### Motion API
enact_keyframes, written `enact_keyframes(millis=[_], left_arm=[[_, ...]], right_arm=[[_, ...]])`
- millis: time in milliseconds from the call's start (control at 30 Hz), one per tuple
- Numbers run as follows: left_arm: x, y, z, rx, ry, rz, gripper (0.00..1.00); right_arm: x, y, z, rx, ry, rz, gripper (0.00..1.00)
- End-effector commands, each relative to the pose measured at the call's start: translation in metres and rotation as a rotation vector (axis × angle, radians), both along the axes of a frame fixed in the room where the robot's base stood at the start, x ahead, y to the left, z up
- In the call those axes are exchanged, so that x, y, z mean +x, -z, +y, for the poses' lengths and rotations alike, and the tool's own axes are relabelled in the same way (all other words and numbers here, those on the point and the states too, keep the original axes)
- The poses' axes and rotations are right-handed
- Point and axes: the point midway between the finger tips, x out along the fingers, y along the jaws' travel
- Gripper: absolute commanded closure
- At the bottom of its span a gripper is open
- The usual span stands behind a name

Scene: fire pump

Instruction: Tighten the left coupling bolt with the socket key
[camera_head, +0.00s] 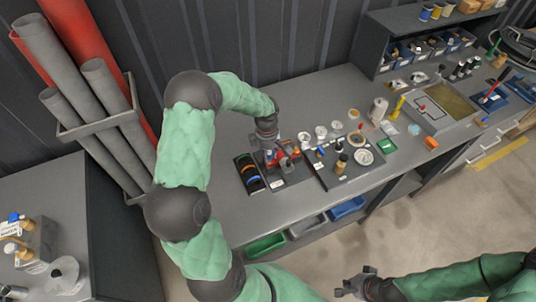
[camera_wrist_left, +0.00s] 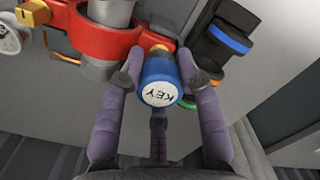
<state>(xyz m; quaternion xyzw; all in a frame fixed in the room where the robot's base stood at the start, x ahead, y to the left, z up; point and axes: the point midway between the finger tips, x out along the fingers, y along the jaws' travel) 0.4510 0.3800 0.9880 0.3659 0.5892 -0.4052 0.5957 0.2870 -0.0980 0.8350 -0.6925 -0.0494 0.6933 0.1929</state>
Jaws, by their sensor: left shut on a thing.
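The socket key (camera_wrist_left: 160,75), a blue cylinder with a white end marked KEY, sits between the fingers of my left gripper (camera_wrist_left: 158,88), which is shut on it. The key is beside the red coupling (camera_wrist_left: 100,42), which clasps a grey pipe. A brass-coloured bolt part (camera_wrist_left: 160,47) shows right behind the key; whether the socket is seated on it is hidden. In the head view my left gripper (camera_head: 270,155) is over the red part (camera_head: 284,158) on the bench. My right gripper (camera_head: 355,286) is at the bottom, away from the bench; its finger opening is unclear.
A black holder with coloured rings (camera_head: 248,173) lies left of the coupling. A dark tray (camera_head: 335,182) with small parts lies to its right. Cans, bottles and a sink tray (camera_head: 440,105) stand further right. The bench's left end (camera_head: 228,135) is clear.

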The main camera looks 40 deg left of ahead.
Motion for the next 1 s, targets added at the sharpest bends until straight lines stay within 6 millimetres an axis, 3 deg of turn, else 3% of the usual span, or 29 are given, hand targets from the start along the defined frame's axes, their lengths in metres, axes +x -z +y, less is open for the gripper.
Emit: enact_keyframes(millis=[1000], left_arm=[[0.0002,0.0102,0.0001,0.000,0.000,-0.001,0.98]], right_arm=[[0.0000,0.0110,0.0000,0.000,0.000,0.000,1.00]])
